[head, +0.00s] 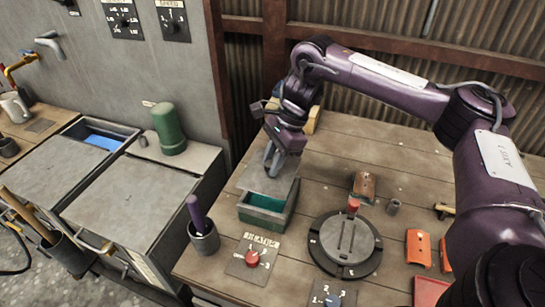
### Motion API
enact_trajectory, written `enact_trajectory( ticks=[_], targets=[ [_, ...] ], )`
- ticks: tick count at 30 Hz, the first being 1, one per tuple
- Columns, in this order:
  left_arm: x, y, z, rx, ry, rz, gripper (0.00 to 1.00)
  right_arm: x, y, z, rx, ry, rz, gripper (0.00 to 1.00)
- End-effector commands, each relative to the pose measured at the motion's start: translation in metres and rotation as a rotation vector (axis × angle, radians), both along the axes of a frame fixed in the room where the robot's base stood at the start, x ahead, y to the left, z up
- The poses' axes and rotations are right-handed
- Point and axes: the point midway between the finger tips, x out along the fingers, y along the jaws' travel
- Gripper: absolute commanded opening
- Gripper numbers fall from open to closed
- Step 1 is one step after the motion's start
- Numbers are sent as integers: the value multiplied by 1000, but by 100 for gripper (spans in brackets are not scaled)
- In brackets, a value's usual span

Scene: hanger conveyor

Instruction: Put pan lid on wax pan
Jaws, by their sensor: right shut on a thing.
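The wax pan (264,221) is a green-grey rectangular box on the wooden table, with teal inside showing along its front. The pan lid (257,180) is a flat grey plate over the back part of the pan. It looks shifted back from the pan's front edge; I cannot tell whether it touches the rim. My right gripper (273,166) comes down from above and is shut on the pan lid. The exact grip is small and partly hidden. My left gripper is not in view.
A dark cup (204,239) with a purple handle stands left of the pan. A red-knob heater dial (250,262) lies in front, and a round grey plate (345,244) to the right. Orange pieces (418,247) lie farther right. A green cylinder (168,128) stands on the left counter.

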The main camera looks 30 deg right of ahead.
Motion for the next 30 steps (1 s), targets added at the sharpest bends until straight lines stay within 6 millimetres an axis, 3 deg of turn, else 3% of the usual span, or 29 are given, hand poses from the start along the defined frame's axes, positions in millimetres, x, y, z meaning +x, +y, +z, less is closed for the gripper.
enact_trajectory(
  ticks=[10,15,30],
  targets=[
    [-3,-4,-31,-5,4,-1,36,0,0,-35,0,-1,-3,6],
    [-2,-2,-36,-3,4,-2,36,0,0,-46,1,0,-2,6],
    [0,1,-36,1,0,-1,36,1,0,-49,0,-1,-3,6]
  ],
)
